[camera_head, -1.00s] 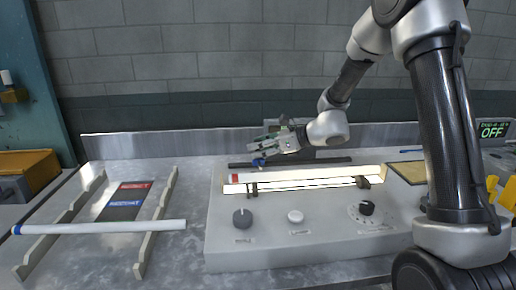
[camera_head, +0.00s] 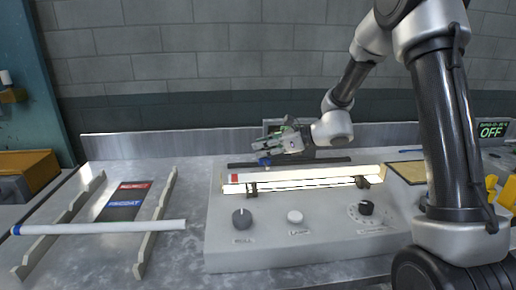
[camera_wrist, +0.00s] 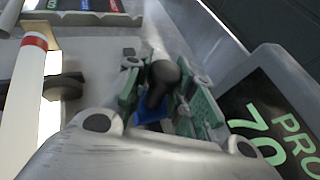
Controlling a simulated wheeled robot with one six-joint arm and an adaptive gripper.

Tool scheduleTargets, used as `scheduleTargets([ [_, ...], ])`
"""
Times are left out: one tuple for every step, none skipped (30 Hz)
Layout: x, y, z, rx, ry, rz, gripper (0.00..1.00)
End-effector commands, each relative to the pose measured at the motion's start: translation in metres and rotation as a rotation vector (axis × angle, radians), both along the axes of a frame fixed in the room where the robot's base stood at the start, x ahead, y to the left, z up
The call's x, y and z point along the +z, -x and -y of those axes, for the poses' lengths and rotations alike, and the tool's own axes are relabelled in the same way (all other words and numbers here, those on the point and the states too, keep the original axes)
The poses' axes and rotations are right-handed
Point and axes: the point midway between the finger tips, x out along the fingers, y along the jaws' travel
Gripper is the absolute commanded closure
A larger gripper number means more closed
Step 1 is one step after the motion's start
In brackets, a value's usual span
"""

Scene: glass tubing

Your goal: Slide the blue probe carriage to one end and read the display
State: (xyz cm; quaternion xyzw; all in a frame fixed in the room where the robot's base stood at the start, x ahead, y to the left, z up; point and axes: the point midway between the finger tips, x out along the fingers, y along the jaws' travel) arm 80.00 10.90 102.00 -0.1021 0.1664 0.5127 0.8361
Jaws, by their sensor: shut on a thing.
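The blue probe carriage (camera_head: 264,161) sits on a dark rail (camera_head: 318,161) behind the lit glass tube (camera_head: 300,177), left of the rail's middle. My gripper (camera_head: 262,146) is over it, shut on its dark knob. In the wrist view, the blue carriage (camera_wrist: 149,112) and dark knob (camera_wrist: 161,76) show between the green-grey fingers (camera_wrist: 158,88). The display (camera_wrist: 275,125) shows large green "PRO" and "70" in the wrist view, cut off by the picture edge. In the head view the display housing (camera_head: 272,123) is mostly hidden behind my gripper.
The grey bench unit carries knobs (camera_head: 242,218) along its front. A white tube (camera_head: 100,227) with a blue end lies across a rack (camera_head: 155,225) at left. A screen (camera_head: 491,130) reading "OFF" stands at far right. My arm fills the right side.

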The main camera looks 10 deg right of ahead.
Motion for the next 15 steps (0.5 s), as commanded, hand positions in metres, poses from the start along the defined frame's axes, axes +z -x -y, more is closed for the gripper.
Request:
scheduleTargets([
  [0.0, -0.001, 0.012, -0.005, 0.0, 0.0, 1.0],
  [0.0, -0.001, 0.019, -0.005, 0.0, 0.0, 1.0],
  [0.0, -0.001, 0.029, -0.005, 0.0, 0.0, 1.0],
  [0.0, -0.001, 0.038, -0.007, 0.0, 0.0, 1.0],
  [0.0, -0.001, 0.047, -0.007, 0.0, 0.0, 1.0],
  [0.0, -0.001, 0.059, -0.008, 0.0, 0.0, 1.0],
  [0.0, -0.001, 0.069, -0.007, 0.001, -0.001, 1.0],
  [0.0, -0.001, 0.079, -0.008, -0.001, 0.0, 1.0],
  [0.0, -0.001, 0.092, -0.008, 0.001, -0.001, 1.0],
  [0.0, -0.001, 0.101, -0.007, -0.001, 0.0, 1.0],
  [0.0, -0.001, 0.111, -0.007, 0.0, 0.0, 1.0],
  [0.0, -0.001, 0.124, -0.007, 0.0, 0.0, 1.0],
  [0.0, 0.0, 0.133, -0.006, 0.0, -0.001, 1.0],
  [0.0, -0.001, 0.142, -0.007, 0.0, 0.0, 1.0],
  [0.0, 0.0, 0.153, -0.005, 0.0, 0.001, 1.0],
])
